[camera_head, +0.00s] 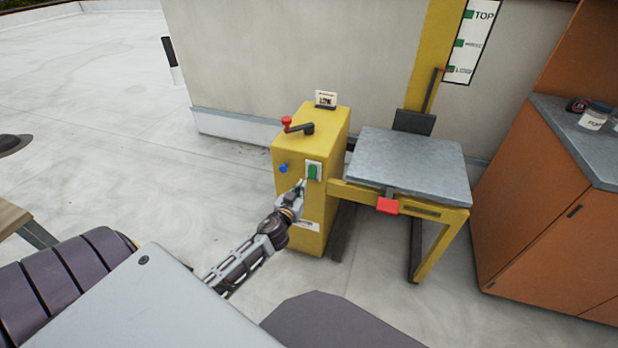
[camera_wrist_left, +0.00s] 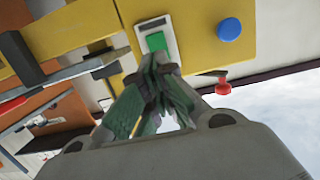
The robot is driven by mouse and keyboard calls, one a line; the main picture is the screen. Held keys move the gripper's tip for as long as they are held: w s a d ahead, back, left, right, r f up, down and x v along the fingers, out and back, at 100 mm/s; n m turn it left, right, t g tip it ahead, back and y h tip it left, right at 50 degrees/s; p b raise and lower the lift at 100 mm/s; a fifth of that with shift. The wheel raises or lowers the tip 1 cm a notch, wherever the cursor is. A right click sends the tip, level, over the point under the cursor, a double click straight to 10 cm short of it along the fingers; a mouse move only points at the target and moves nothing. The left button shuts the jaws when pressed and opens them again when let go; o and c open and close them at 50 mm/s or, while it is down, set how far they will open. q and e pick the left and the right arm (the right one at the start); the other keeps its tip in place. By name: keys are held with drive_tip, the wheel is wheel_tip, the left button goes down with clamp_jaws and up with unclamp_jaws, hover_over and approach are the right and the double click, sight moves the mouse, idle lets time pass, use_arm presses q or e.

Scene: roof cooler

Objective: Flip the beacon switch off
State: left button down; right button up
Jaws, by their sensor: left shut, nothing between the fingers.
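A green rocker switch (camera_head: 313,172) on a white plate is on the front of a yellow box (camera_head: 327,127). It also shows in the left wrist view (camera_wrist_left: 156,42). I cannot read a label that names it as the beacon switch. My left gripper (camera_head: 301,187) is shut and empty, with its fingertips just below and left of the switch in the head view. In the left wrist view the closed fingertips (camera_wrist_left: 158,62) are at the switch's edge; I cannot tell whether they touch it. My right gripper is not in view.
A blue button (camera_head: 283,168) is left of the switch. A red-knobbed crank (camera_head: 296,126) is on top of the box.

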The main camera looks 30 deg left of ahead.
sight(312, 173)
use_arm(q)
drive_tip(key=shift+b+x, duration=0.3)
drive_tip(key=shift+x, duration=3.25)
drive_tip(key=shift+w+a+f, duration=0.15)
drive_tip(key=shift+w+a, duration=0.05)
drive_tip(key=shift+w, duration=0.45)
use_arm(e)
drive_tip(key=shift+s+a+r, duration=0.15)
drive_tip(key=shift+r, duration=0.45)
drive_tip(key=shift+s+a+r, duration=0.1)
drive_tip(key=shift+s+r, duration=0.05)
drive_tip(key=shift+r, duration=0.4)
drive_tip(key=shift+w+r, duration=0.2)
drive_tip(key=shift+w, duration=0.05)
use_arm(q)
drive_tip(key=shift+b, duration=0.3)
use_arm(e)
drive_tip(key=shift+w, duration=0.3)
use_arm(q)
drive_tip(key=shift+w+f, duration=0.1)
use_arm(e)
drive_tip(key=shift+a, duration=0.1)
